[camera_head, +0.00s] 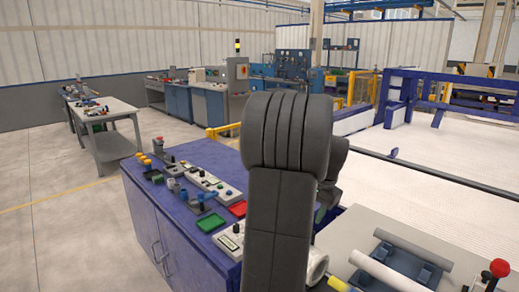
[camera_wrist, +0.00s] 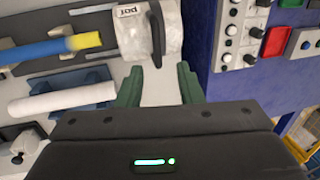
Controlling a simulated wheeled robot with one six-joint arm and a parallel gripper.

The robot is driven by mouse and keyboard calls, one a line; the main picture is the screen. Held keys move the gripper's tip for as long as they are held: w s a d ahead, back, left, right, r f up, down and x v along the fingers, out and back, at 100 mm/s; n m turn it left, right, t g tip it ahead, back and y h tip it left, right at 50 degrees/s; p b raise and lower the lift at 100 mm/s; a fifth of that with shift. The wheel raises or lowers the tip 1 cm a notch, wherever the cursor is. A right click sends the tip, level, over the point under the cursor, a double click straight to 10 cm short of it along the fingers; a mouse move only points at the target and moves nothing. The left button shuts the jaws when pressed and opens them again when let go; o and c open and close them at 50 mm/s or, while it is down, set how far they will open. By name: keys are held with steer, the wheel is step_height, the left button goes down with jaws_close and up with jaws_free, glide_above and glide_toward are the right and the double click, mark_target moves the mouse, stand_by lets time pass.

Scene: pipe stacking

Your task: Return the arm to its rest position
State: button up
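My arm (camera_head: 289,140) is raised in the middle of the head view and hides much of what is behind it. My gripper (camera_wrist: 159,84) shows in the wrist view with its two green fingers apart and nothing between them. Beyond the fingertips is a pale cylindrical piece (camera_wrist: 148,32) with a dark strap across it. To its left a blue and yellow pipe (camera_wrist: 45,50) lies above a white pipe (camera_wrist: 62,98) on a blue cradle. In the head view a white pipe (camera_head: 388,270) lies by a blue cradle (camera_head: 422,262) on the grey worktop.
A blue cabinet (camera_head: 165,225) with control boxes, a red tray (camera_head: 238,208) and a green tray (camera_head: 211,223) stands left of my arm. A red knob (camera_head: 499,268) stands at the lower right. A grey table (camera_head: 105,109) is farther left, with open floor around it.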

steer(key=f, duration=0.5)
steer(key=w+a+f, duration=0.1)
steer(key=f, duration=0.1)
steer(key=shift+f+p, duration=0.3)
steer(key=shift+f, duration=0.1)
steer(key=shift+d+f, duration=0.2)
steer(key=shift+f, duration=0.05)
steer(key=shift+s+d, duration=0.4)
steer(key=shift+s, duration=0.2)
steer(key=shift+w, duration=0.1)
